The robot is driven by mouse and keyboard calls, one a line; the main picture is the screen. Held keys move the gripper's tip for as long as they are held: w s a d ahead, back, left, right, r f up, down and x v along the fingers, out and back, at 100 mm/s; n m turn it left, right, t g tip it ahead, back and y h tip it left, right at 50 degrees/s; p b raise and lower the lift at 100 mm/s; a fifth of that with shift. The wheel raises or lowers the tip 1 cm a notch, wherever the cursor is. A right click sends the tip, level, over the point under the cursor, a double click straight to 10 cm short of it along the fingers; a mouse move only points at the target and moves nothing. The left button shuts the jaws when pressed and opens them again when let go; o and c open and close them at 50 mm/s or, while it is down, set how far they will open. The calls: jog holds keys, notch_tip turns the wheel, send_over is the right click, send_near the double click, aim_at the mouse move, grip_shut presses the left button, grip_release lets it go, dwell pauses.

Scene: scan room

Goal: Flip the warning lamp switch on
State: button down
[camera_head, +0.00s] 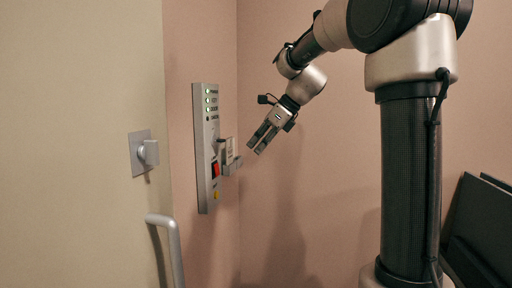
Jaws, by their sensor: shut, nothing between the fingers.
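A grey upright panel (203,160) is fixed to the pink wall left of centre. Its top carries a column of small indicator lights (207,101), several of them lit green and the lowest dark. Their labels are too small to read. Lower on the panel is a red rocker switch (215,170) in a dark frame; its on or off position cannot be told. A yellow button (216,195) sits below it. My gripper (257,147) is shut and empty, pointing down and left, to the right of the panel and apart from it.
A small grey holder with a card (231,158) sticks out between the panel and my gripper. At left is a pale door (80,120) with a square knob (147,153) and a bar handle (168,240). A dark object (482,230) stands at lower right.

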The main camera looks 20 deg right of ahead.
aim_at(213, 176)
jog(key=s+d+f+m+y, duration=0.15)
jog(key=d+f+m, duration=0.25)
jog(key=d+f, duration=0.4)
notch_tip(213, 176, down, 4)
jog(key=s+a+m+t+y, duration=0.2)
jog(key=s+m+y, duration=0.1)
jog(key=m, duration=0.4)
jog(key=a+r+m+t+y, duration=0.1)
jog(key=m, duration=0.1)
jog(key=a+r+m+t, duration=0.1)
jog(key=m, duration=0.1)
jog(key=w+a+r+m+t+y, duration=0.1)
jog(key=a+m, duration=0.1)
jog(key=m, duration=0.1)
jog(key=shift+w+y, duration=0.1)
jog(key=shift+y, duration=0.25)
jog(key=shift+a, duration=0.1)
jog(key=x, duration=1.4)
jog(key=shift+w+r, duration=0.1)
jog(key=shift+r, duration=0.05)
